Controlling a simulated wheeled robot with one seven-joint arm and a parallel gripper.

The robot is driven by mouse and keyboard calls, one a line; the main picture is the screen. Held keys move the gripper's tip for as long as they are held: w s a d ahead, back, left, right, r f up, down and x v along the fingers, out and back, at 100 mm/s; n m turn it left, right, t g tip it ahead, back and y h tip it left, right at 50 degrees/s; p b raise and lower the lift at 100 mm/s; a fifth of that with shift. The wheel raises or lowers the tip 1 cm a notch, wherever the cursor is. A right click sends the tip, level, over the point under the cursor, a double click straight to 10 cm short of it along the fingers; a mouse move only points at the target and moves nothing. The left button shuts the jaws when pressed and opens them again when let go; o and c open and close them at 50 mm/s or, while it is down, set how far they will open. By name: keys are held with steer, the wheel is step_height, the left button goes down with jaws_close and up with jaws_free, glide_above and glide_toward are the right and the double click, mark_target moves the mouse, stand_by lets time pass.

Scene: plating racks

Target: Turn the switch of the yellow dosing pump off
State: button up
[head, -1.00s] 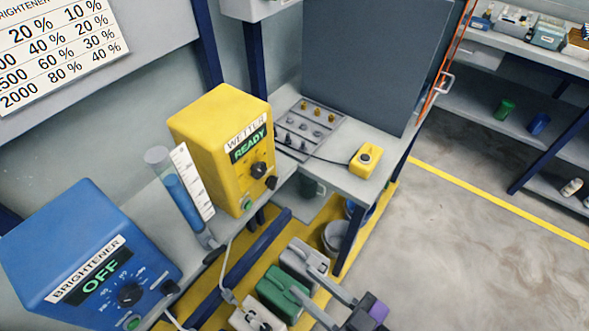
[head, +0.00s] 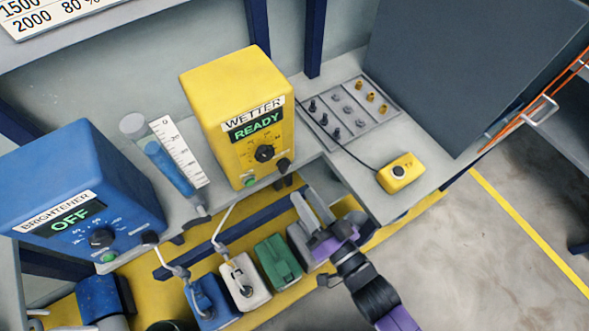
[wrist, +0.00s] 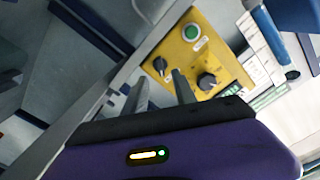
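The yellow dosing pump (head: 235,90) stands on the bench, labelled WETTER, and its display reads READY. Its front has a black dial (head: 264,153), a black switch knob (head: 284,164) at the lower right and a green button (head: 250,181). In the wrist view the yellow panel shows the green button (wrist: 191,33), the switch knob (wrist: 160,65) and the dial (wrist: 208,81). My gripper (head: 305,195) is below and right of the pump's front. Its two fingers are apart and empty; in the wrist view the switch knob shows just beyond the gap between the fingertips (wrist: 161,77).
A blue BRIGHTENER pump (head: 75,180) reading OFF and a measuring tube (head: 165,165) stand left. A small yellow box with a black button (head: 401,172) and a tray of fittings (head: 380,112) are right. Several canisters, one green (head: 278,260), stand below.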

mark_target(287, 171)
steer(key=shift+p+x, duration=0.4)
steer(key=shift+x, duration=3.45)
jaws_close()
